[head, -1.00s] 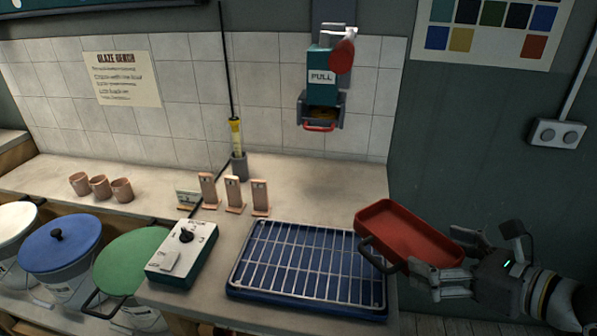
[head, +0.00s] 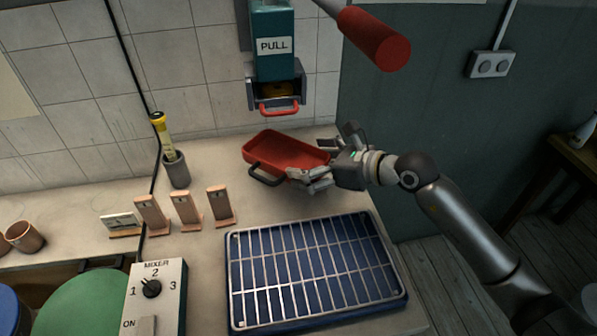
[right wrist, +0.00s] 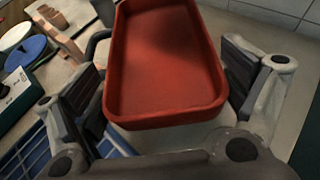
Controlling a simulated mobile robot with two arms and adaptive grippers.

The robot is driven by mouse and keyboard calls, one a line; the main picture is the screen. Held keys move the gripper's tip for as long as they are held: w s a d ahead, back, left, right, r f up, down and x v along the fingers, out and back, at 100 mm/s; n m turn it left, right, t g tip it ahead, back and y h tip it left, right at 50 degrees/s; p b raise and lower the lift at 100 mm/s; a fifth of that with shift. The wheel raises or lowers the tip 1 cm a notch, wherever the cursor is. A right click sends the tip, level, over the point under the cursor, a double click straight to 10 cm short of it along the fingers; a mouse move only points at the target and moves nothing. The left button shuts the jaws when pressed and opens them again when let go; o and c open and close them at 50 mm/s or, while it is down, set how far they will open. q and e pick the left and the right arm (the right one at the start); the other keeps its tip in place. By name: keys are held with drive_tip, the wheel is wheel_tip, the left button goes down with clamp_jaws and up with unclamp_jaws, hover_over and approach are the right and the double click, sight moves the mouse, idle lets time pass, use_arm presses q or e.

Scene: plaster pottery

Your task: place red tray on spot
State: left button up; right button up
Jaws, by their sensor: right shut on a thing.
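The red tray (head: 262,143) is a shallow, empty rectangular tray with a dark handle on its near side. My right gripper (head: 322,165) is shut on the tray's right end. The tray is over the back part of the counter, below the teal PULL dispenser (head: 272,45); I cannot tell whether it touches the counter. In the right wrist view the tray (right wrist: 165,70) sits between the two finger pads and points away from the palm. No marked spot shows on the counter; the tray may hide it. My left gripper is not in view.
A blue tray with a wire rack (head: 235,310) fills the front of the counter (head: 190,235). Several upright tan tiles (head: 186,208), a grey cup (head: 177,170) and a mixer box (head: 170,280) stand to the left. A red-ended lever (head: 375,38) juts out above.

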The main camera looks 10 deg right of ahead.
sight(301, 167)
drive_tip(key=w+f, duration=0.2)
drive_tip(key=f, duration=0.1)
drive_tip(key=w+a+f, duration=0.1)
drive_tip(key=w+f, duration=0.1)
drive_tip(key=shift+w+a+f, duration=0.1)
drive_tip(key=shift+w+f, duration=0.3)
wheel_tip(301, 167, down, 2)
drive_tip(key=shift+f+p, duration=0.15)
drive_tip(key=shift+p, duration=0.2)
drive_tip(key=shift+f, duration=0.4)
drive_tip(key=shift+f, duration=0.1)
drive_tip(key=o, duration=0.6)
drive_tip(key=shift+f, duration=0.15)
drive_tip(key=shift+o, duration=0.9)
